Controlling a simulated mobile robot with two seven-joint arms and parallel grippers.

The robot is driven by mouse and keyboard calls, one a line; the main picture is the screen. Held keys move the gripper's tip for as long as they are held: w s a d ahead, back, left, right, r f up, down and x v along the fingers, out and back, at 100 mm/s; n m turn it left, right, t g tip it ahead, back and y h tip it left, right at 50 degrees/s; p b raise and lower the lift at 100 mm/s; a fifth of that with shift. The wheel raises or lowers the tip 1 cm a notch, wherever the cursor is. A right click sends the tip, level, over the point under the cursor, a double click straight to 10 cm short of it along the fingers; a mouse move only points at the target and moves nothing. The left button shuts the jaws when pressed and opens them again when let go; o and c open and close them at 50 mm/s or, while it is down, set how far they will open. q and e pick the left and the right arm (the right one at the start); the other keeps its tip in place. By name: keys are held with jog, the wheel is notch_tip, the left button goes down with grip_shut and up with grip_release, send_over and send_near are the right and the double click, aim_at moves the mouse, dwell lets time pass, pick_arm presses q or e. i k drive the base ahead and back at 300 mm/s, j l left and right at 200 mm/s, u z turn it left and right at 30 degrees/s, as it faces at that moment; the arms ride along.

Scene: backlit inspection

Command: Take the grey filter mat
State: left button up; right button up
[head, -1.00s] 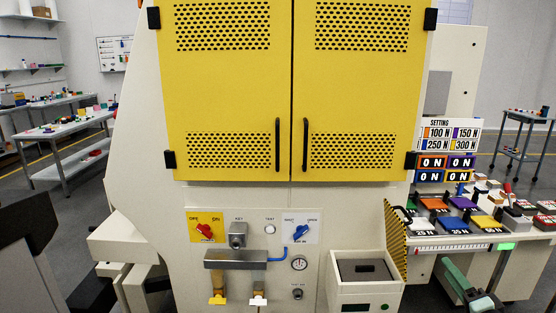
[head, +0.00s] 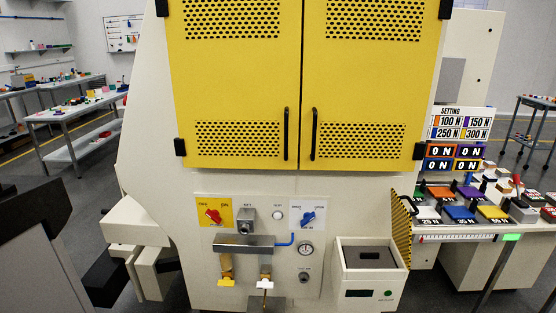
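I cannot make out a grey filter mat in the head view. The yellow double-door cabinet (head: 240,90) fills the middle and both its doors are shut, so its inside is hidden. Two black upright handles, left (head: 286,133) and right (head: 313,134), flank the seam. A pale box (head: 358,274) at the lower right of the cabinet holds a dark grey slab with a black slot; I cannot tell whether this is a mat.
Below the doors are a red knob (head: 212,215), a blue knob (head: 307,218), a gauge and yellow and white taps. A bench (head: 455,234) with coloured blocks stands right. Pale blocks (head: 140,228) jut out left. A grey, dark-edged shape (head: 40,265) is near left.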

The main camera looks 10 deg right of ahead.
aim_at(356, 256)
jog(key=i+l+z, duration=0.1)
jog(key=l, duration=0.3)
jog(key=i+l+z, duration=0.1)
jog(key=l, duration=0.3)
jog(key=i+l, duration=0.1)
jog(key=l, duration=0.25)
jog(key=i+l+z, duration=0.15)
jog(key=l, duration=0.25)
jog(key=i+l+z, duration=0.1)
jog(key=l, duration=0.25)
